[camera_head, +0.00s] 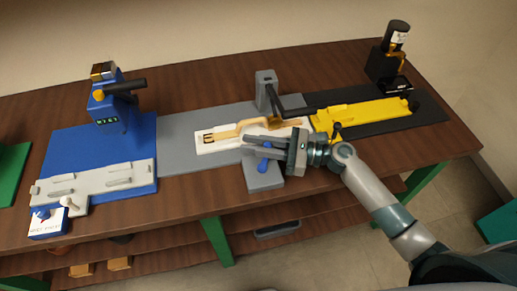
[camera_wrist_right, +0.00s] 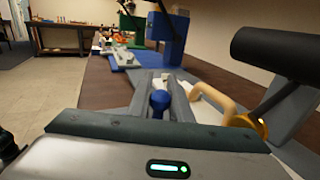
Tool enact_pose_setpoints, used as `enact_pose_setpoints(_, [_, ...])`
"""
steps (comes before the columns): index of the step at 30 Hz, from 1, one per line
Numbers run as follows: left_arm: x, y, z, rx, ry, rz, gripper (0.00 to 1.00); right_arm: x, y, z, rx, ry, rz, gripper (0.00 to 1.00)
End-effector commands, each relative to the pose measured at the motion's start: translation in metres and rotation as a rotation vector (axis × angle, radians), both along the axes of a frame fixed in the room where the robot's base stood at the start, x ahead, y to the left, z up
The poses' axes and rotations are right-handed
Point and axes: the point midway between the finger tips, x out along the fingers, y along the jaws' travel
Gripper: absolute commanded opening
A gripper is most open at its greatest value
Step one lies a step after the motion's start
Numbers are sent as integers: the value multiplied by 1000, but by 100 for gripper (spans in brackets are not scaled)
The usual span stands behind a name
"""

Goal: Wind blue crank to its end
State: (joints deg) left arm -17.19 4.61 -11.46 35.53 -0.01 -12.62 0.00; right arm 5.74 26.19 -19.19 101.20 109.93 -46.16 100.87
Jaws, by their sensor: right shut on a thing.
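The blue crank (camera_head: 263,165) is on a grey block (camera_head: 264,182) at the front middle of the bench. My right gripper (camera_head: 246,147) reaches over it from the right, its fingers pointing left, and is shut on the crank. In the right wrist view, the crank's round blue knob (camera_wrist_right: 159,99) sits between the two grey fingers. The gripper hides part of the crank in the head view. A pale board with a tan wooden neck-shaped piece (camera_head: 232,132) lies just behind the gripper. My left gripper is not in view.
A grey post with a black lever (camera_head: 266,90) stands behind the gripper. A yellow fixture (camera_head: 360,115) lies on a black mat to the right. A blue station (camera_head: 105,135) with a grey slotted block stands at left. Bare bench lies front left of the crank.

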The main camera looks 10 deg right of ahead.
Motion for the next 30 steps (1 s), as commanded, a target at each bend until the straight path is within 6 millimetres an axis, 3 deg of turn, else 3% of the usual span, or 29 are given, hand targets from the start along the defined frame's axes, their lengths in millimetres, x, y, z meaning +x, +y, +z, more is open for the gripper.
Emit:
enact_pose_setpoints(1, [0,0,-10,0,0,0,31,1,2,-5,-1,-1,36,0])
enact_pose_setpoints(9, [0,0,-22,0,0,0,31,-3,9,-2,0,0,171,0])
enact_pose_setpoints(26, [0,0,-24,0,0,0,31,-4,10,0,-1,1,209,0])
enact_pose_setpoints(27, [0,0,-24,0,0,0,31,-4,10,0,-1,1,209,28])
enact_pose_setpoints(28, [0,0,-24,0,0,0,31,-4,10,0,-1,0,209,35])
enact_pose_setpoints(30, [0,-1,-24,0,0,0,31,-4,10,0,-1,0,209,37])
